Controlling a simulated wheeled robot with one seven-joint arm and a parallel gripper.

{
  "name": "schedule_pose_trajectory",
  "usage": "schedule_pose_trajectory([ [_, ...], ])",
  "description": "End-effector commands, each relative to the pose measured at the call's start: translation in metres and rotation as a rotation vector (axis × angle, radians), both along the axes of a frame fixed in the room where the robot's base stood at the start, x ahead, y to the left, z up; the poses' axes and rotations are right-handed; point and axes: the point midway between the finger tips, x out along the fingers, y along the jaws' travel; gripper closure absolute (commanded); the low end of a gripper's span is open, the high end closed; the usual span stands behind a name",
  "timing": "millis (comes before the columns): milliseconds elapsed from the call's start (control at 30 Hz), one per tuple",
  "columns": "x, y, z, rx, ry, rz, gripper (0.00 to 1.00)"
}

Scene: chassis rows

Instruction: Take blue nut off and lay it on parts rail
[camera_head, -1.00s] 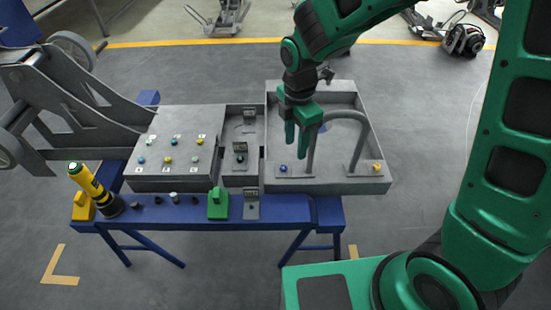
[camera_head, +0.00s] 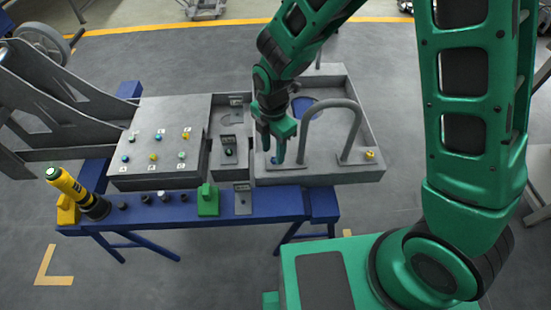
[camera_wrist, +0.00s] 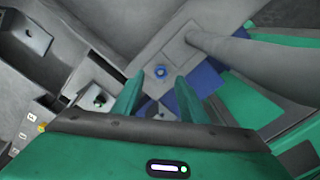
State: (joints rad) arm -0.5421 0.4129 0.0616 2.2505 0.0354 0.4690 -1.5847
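The blue nut (camera_wrist: 160,71) sits on the grey foot plate of the hoop handle in the wrist view. In the head view the nut (camera_head: 275,160) is partly hidden behind my fingers. My gripper (camera_head: 273,154) is open and points down just above the nut. In the wrist view its two green fingers (camera_wrist: 160,78) are apart, with the nut seen between and slightly beyond the tips. I see nothing held. The blue beam along the front, which looks like the parts rail (camera_head: 270,203), carries several small dark and grey parts toward its left.
The hoop handle (camera_head: 329,104) rises close right of my gripper; a yellow nut (camera_head: 370,155) is on its other foot. A grey panel (camera_head: 140,167) with several coloured nuts lies left. A green block (camera_head: 208,200) and yellow-black tool (camera_head: 78,192) stand on the rail.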

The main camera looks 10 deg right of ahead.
Motion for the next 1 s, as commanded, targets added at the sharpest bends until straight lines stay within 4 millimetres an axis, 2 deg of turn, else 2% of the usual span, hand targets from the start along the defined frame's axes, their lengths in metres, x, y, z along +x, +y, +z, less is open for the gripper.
schedule_pose_trajectory([
  [100, -0.001, 0.000, -0.017, -0.001, 0.002, 0.000, 0.61],
  [200, -0.001, 0.000, -0.024, -0.001, 0.001, 0.000, 0.61],
  [467, 0.000, 0.000, -0.027, 0.001, -0.001, -0.001, 0.61],
  [500, 0.000, 0.000, -0.027, 0.001, -0.001, -0.001, 0.63],
  [667, 0.000, 0.000, -0.027, 0.001, -0.001, -0.001, 1.00],
  [1000, 0.000, 0.000, -0.026, 0.001, -0.001, -0.002, 1.00],
])
